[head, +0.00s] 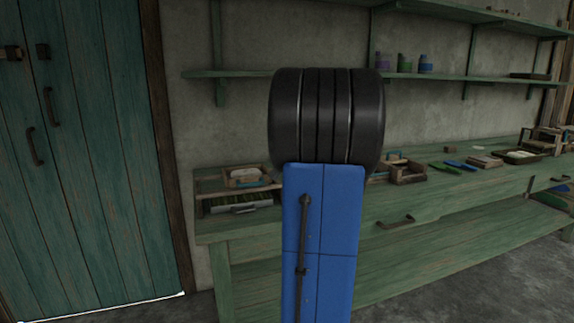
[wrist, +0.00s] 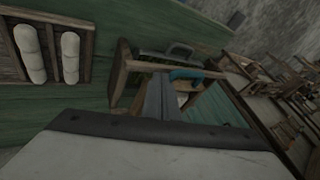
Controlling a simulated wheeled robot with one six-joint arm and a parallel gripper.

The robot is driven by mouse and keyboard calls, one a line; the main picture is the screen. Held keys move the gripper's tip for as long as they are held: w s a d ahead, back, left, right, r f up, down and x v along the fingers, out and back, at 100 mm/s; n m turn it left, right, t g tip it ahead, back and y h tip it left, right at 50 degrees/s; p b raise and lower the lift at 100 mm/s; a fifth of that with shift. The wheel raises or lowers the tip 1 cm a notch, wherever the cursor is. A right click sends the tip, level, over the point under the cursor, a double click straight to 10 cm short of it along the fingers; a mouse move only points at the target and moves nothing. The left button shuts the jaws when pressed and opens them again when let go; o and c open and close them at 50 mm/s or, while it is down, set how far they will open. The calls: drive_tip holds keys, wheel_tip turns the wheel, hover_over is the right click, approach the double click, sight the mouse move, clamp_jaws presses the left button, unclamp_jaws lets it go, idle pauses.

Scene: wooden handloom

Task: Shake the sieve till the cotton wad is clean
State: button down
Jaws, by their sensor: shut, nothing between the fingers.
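A wooden frame with a blue handle, which looks like the sieve (head: 263,184), sits at the left end of the green bench. A pale lump, likely the cotton wad (head: 244,175), shows in it. In the wrist view a wooden frame (wrist: 134,66) with a teal handle (wrist: 187,73) lies just beyond my gripper (wrist: 160,82). A little pale material (wrist: 182,99) shows behind the fingers. My gripper is shut and empty, its fingers over the near side of that frame; I cannot tell whether they touch. In the head view my arm hides the gripper. Dirt on the wad is too small to judge.
A grey-handled tray (head: 240,207) stands close to the sieve. A wooden box of white rolls (wrist: 87,50) is at upper left in the wrist view. Another wooden box (head: 405,174) stands right of my arm. A shelf (head: 230,74) runs above the green bench (head: 225,235).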

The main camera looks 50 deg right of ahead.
sight(255, 183)
drive_tip(key=shift+w+a+f, duration=0.1)
drive_tip(key=shift+w+a, duration=0.1)
drive_tip(key=shift+a, duration=0.25)
drive_tip(key=shift+w+a+f, duration=0.1)
drive_tip(key=shift+w+a, duration=0.1)
drive_tip(key=shift+a, duration=0.25)
drive_tip(key=shift+w+a, duration=0.1)
drive_tip(key=w+a, duration=0.2)
drive_tip(key=a, duration=0.1)
drive_tip(key=w+a, duration=0.1)
drive_tip(key=a, duration=0.1)
drive_tip(key=shift+d, duration=0.15)
